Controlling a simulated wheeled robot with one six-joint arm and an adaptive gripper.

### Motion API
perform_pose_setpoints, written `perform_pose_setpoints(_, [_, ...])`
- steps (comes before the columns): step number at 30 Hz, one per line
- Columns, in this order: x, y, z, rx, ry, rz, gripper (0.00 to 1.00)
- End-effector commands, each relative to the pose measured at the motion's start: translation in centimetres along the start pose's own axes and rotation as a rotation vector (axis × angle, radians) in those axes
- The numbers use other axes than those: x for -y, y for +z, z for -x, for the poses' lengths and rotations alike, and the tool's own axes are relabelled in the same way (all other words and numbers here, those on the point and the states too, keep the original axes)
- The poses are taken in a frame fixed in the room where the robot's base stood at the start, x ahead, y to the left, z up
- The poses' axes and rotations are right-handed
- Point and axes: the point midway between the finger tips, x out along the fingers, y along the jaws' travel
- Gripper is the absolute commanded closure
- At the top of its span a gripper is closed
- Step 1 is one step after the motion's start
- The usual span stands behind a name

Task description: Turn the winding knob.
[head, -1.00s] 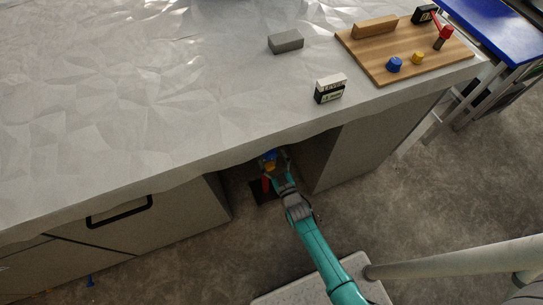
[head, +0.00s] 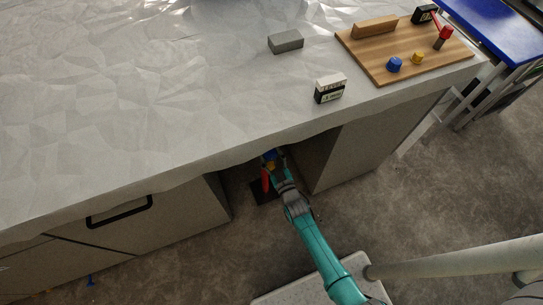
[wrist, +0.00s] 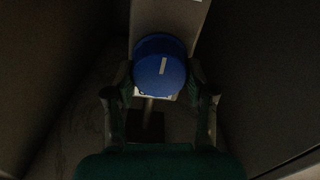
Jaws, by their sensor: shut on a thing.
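The winding knob (wrist: 160,72) is a round blue disc with a short white mark, nearly upright and leaning slightly right, in the wrist view. It sits in the dark recess under the counter; in the head view only a small blue patch (head: 271,154) shows there. My gripper (wrist: 160,88) has one finger on each side of the knob and is shut on it. In the head view my gripper (head: 272,164) reaches into the recess, partly shaded by the counter edge. A red part (head: 265,180) and a small yellow part show beside it.
Dark walls close in on both sides of my gripper. The grey counter (head: 150,100) overhangs the recess. On it are a grey block (head: 286,41), a small labelled box (head: 329,89) and a wooden board (head: 385,67) with several items. A cabinet handle (head: 119,211) is at left.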

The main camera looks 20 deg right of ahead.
Motion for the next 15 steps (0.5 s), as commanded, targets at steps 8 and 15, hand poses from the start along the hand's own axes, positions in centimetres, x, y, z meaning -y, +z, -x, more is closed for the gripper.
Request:
perform_pose_setpoints(8, [-0.07,-0.03,-0.02,-0.001,0.0,-0.122,0.8])
perform_pose_setpoints(15, [-0.19,-0.02,-0.02,-0.001,0.0,-0.328,0.8])
